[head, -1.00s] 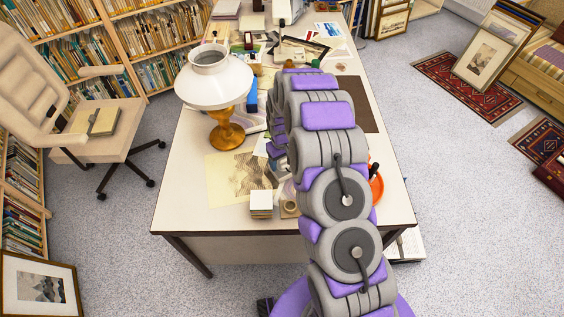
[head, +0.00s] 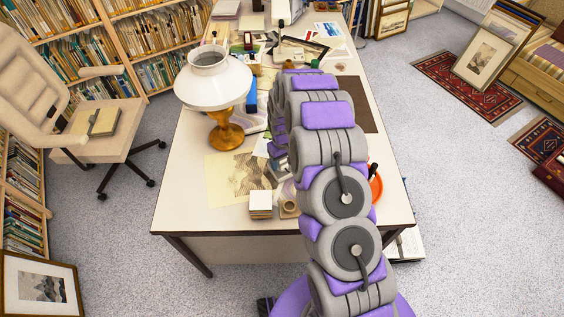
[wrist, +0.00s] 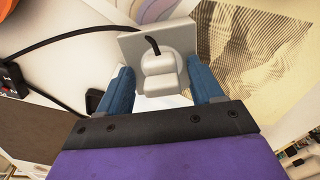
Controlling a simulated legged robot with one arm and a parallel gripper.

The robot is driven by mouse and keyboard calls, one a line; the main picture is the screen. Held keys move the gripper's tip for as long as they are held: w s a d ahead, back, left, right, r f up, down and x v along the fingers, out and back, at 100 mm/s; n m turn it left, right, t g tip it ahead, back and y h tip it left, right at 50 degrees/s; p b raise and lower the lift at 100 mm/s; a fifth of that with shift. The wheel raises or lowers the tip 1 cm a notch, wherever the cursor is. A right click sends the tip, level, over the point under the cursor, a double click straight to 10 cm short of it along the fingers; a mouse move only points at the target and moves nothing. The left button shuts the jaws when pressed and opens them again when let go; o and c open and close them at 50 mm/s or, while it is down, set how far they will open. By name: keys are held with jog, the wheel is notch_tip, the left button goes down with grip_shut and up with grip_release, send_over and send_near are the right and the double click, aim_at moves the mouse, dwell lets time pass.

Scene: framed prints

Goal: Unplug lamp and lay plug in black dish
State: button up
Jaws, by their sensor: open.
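The lamp (head: 213,82), with a white shade and amber base, stands upright on the desk. In the wrist view, a pale plug (wrist: 160,75) with a black cord at its top sits against a grey socket plate or block (wrist: 130,44). My gripper (wrist: 161,76) is open, with one blue finger on each side of the plug. I cannot tell whether either finger touches it. In the head view, my arm hides most of the gripper and plug. I cannot make out a black dish in either view.
A patterned print (head: 240,178) lies left of my arm, near stacked cards (head: 261,204) and a tape roll (head: 289,208). An orange dish (head: 376,188) is partly hidden right of my arm. A brown mat (head: 359,101) lies farther back. The black cord (wrist: 70,42) runs left.

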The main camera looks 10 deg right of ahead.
dwell(0.3)
grip_shut()
dwell(0.5)
jog(key=shift+r, duration=0.15)
jog(key=shift+r+p, duration=1.05)
jog(key=shift+r, duration=1.8)
